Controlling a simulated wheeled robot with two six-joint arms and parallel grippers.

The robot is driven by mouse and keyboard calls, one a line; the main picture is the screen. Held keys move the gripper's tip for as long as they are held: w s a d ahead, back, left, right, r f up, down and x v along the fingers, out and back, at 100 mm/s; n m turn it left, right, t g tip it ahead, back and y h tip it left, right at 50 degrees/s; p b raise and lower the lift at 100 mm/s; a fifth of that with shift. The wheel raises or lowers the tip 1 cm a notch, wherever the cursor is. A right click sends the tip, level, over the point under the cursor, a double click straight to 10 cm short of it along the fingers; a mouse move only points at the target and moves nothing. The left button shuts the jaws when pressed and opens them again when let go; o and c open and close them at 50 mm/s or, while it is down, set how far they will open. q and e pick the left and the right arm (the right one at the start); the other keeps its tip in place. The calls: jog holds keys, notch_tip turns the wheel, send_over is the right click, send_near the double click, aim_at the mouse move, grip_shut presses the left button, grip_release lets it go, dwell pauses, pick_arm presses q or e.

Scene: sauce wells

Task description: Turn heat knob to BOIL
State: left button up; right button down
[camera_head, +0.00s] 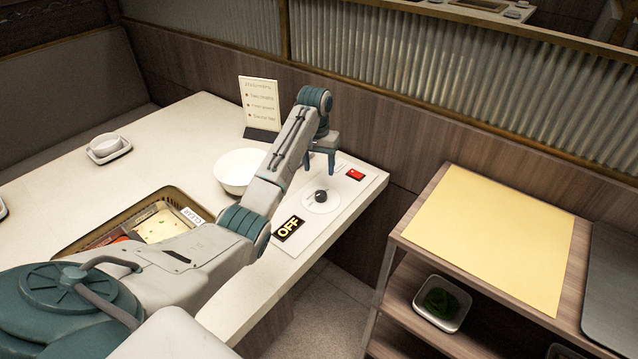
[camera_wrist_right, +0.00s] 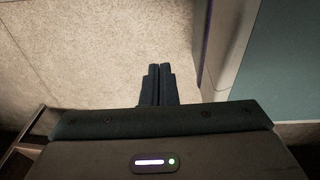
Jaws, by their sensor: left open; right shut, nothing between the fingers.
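The heat knob (camera_head: 321,196) is a small black knob on a round white dial on a panel at the table's right end. A black sign with yellow letters reading OFF (camera_head: 288,229) lies in front of it. A red switch (camera_head: 355,174) sits behind and to the right of the knob. My left gripper (camera_head: 321,172) is open, pointing down above and just behind the knob; I cannot tell whether it touches it. My right gripper (camera_wrist_right: 158,84) is shut and empty in the right wrist view, over the pale floor.
A pot (camera_head: 75,244) set in the table, partly behind my left arm, holds pale and red broth. A white bowl (camera_head: 230,165) and a menu card (camera_head: 258,105) stand behind the arm.

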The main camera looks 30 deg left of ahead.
pick_arm(q)
send_over(321, 193)
jog(key=f, duration=0.4)
jog(key=shift+s+f+p, duration=0.2)
jog(key=shift+f+p, duration=0.1)
jog(key=shift+f, duration=0.05)
notch_tip(321, 193, down, 3)
jog(key=shift+w+a+r, duration=0.1)
jog(key=shift+w, duration=0.05)
jog(key=shift+f, duration=0.9)
jog(key=c, duration=0.7)
jog(key=shift+c, duration=1.3)
pick_arm(e)
jog(key=s+d, duration=0.1)
jog(key=s+d+r, duration=0.1)
jog(key=s, duration=0.1)
jog(key=shift+s+d, duration=0.25)
jog(key=shift+d, duration=0.15)
